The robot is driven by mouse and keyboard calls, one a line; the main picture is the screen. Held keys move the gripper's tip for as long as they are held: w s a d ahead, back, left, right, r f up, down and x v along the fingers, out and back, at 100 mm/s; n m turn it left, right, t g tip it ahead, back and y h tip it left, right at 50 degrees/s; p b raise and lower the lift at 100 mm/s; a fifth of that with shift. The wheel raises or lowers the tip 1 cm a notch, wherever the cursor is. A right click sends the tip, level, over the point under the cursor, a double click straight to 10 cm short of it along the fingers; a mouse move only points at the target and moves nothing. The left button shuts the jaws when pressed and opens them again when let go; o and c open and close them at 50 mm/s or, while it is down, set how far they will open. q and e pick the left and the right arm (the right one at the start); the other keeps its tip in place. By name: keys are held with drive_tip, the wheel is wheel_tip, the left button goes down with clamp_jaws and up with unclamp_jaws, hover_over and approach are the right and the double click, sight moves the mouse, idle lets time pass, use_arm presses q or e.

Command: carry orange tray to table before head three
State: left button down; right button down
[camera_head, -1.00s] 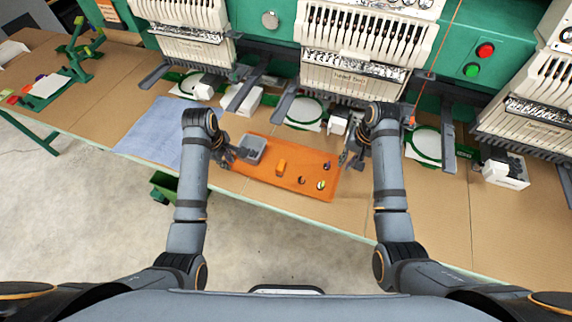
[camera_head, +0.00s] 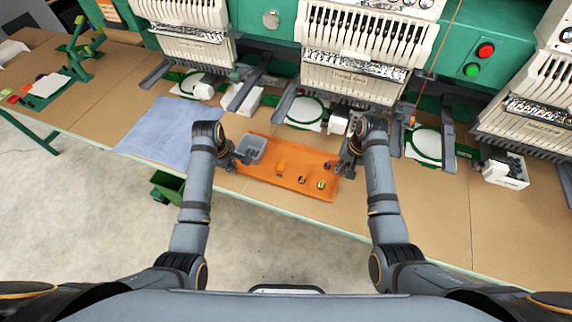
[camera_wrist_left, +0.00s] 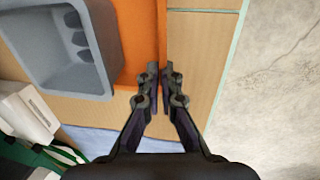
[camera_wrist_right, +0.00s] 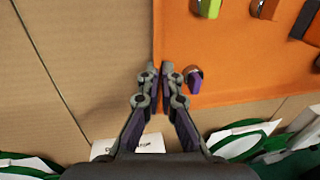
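The orange tray (camera_head: 262,178) lies on the brown tabletop in front of the middle embroidery head.
A blue cloth (camera_head: 165,132) lies left of the tray. Embroidery heads with white hoops (camera_head: 305,109) and dark arms line the back. A white box (camera_head: 505,172) stands at right. Bare tabletop (camera_head: 440,215) is right of the tray. A green bin (camera_head: 167,187) is below the front edge.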

use_arm(q)
drive_tip(key=shift+r, duration=0.1)
use_arm(e)
drive_tip(key=shift+r, duration=0.15)
